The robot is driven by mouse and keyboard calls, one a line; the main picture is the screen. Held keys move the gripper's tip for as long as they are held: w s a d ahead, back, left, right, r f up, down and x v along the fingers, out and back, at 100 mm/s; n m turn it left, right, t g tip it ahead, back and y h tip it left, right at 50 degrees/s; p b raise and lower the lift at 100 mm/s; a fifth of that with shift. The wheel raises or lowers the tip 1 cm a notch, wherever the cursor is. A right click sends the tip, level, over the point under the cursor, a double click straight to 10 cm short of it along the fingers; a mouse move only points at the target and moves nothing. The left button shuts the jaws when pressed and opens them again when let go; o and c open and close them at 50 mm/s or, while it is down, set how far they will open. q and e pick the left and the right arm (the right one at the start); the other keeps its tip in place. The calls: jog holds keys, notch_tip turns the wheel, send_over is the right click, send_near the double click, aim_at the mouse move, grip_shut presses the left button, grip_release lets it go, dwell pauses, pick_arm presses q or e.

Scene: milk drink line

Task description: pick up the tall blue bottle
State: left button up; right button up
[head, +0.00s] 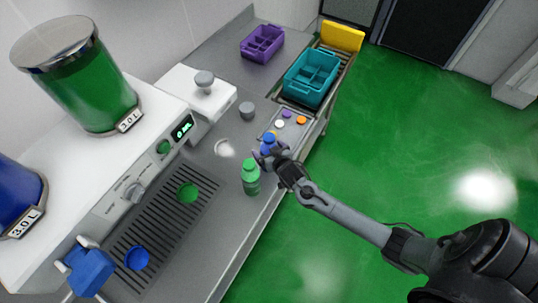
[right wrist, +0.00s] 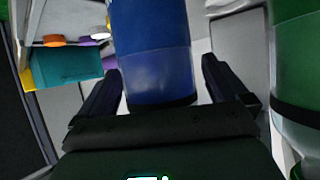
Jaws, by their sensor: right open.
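The tall blue bottle (head: 268,142) stands on the grey counter, partly hidden by my right gripper (head: 276,157). In the right wrist view the blue bottle (right wrist: 155,50) fills the middle, between the two dark fingers of my right gripper (right wrist: 160,90). The fingers are open, with a visible gap on each side of the bottle. The bottle looks upright in the head view. My left gripper is not in view.
A green bottle (head: 251,178) stands close beside the gripper and also shows in the right wrist view (right wrist: 298,60). A teal crate (head: 310,80), a purple crate (head: 262,43) and a tray of coloured caps (head: 286,124) lie beyond. A dispenser (head: 150,170) stands left.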

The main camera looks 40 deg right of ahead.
jog(key=c, duration=1.4)
jog(key=shift+c, duration=0.3)
jog(key=shift+r, duration=0.15)
